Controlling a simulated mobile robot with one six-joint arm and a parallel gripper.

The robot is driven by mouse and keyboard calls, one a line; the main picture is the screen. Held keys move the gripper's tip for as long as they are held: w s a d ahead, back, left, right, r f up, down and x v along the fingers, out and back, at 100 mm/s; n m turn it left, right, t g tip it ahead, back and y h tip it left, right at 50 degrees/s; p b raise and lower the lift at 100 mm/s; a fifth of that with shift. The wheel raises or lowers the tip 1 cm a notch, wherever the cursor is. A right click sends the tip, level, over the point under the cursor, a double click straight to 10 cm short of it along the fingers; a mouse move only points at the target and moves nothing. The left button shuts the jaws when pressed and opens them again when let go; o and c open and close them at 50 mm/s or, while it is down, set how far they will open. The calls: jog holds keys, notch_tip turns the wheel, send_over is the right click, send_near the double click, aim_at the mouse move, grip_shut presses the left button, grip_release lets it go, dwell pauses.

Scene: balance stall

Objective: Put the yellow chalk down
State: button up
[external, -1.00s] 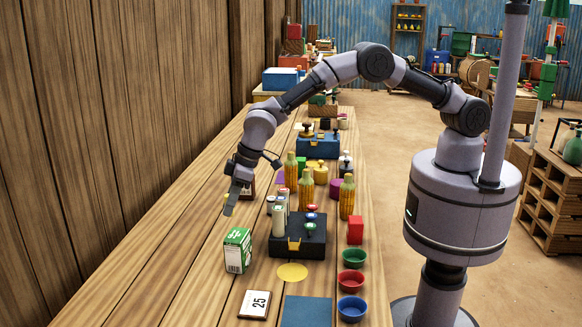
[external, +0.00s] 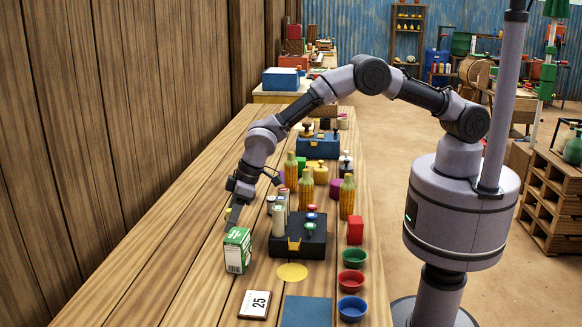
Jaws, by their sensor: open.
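My gripper (external: 233,217) is low over the left part of the long wooden table (external: 150,262), just behind the green and white box (external: 237,250). Its jaws are open. A small yellow patch (external: 228,211) shows at the fingers; it may be the yellow chalk, but it is too small to be sure. I cannot tell whether it touches the table or a finger.
A black tray (external: 297,246) with pale cylinders (external: 279,219) stands right of my gripper. Corn-like yellow bottles (external: 305,192) stand behind it. A yellow disc (external: 292,272), a "25" card (external: 255,304) and coloured bowls (external: 351,283) lie nearer. The table's left side is clear.

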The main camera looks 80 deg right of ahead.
jog(key=s+d+r+m+p, duration=0.1)
jog(key=s+d+r, duration=0.15)
jog(key=r, duration=0.45)
jog(key=s+d+r+p, duration=0.15)
jog(key=s+r, duration=0.25)
jog(key=r, duration=0.4)
jog(key=s+d+r+m+p, duration=0.1)
jog(key=s+d+r, duration=0.15)
jog(key=r, duration=0.45)
jog(key=s+d+r+m+t, duration=0.1)
jog(key=s+d+r, duration=0.2)
jog(key=s+r, duration=0.3)
jog(key=s+d+r+m, duration=0.1)
jog(key=s+d+r, duration=0.35)
jog(key=s, duration=0.45)
jog(key=s+d+f+m, duration=0.1)
jog(key=s+d+m, duration=0.1)
jog(key=s, duration=1.7)
jog(key=shift+s+m+t+y, duration=0.15)
jog(key=shift+m+t+y, duration=0.2)
jog(key=shift+m, duration=0.35)
